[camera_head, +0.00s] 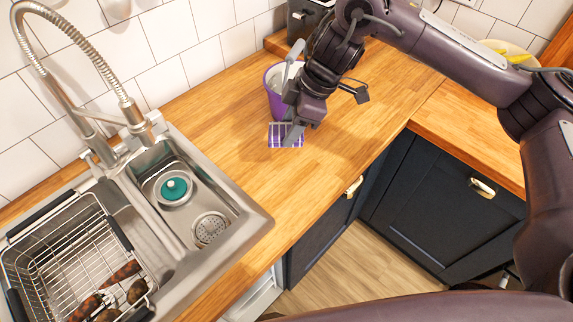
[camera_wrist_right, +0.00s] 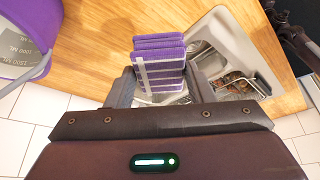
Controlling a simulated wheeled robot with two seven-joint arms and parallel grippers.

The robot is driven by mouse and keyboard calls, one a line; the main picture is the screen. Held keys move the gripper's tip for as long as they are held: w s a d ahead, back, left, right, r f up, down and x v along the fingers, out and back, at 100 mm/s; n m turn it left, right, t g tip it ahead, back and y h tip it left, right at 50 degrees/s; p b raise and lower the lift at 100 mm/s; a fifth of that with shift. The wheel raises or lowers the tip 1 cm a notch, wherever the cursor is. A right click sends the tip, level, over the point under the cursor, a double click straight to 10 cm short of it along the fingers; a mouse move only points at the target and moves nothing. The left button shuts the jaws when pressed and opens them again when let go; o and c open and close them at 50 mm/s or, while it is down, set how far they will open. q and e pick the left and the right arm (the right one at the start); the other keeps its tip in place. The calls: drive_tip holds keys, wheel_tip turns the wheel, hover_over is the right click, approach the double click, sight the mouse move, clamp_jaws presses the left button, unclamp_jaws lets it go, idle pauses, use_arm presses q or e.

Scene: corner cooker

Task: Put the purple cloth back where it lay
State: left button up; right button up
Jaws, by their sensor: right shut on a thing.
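The purple cloth (camera_head: 286,140), folded with white stripes, is in my right gripper (camera_head: 294,127), over the wooden counter just in front of the purple bucket. In the right wrist view the cloth (camera_wrist_right: 159,55) stands up between the two fingers of the right gripper (camera_wrist_right: 160,88), its folded layers facing the camera. I cannot tell whether its lower edge touches the counter. My left gripper is not in view.
The purple bucket (camera_head: 273,103) stands close behind the gripper and also shows in the right wrist view (camera_wrist_right: 22,45). The metal sink (camera_head: 255,222) with a wire rack (camera_head: 62,240) is at left.

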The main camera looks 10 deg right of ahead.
wheel_tip(320, 180, down, 11)
drive_tip(key=shift+w+r, duration=0.1)
wheel_tip(320, 180, down, 4)
drive_tip(key=shift+f+p, duration=0.1)
drive_tip(key=shift+p, duration=0.3)
drive_tip(key=shift+f, duration=0.3)
drive_tip(key=shift+f, duration=0.1)
drive_tip(key=o, duration=1)
drive_tip(key=shift+o, duration=0.2)
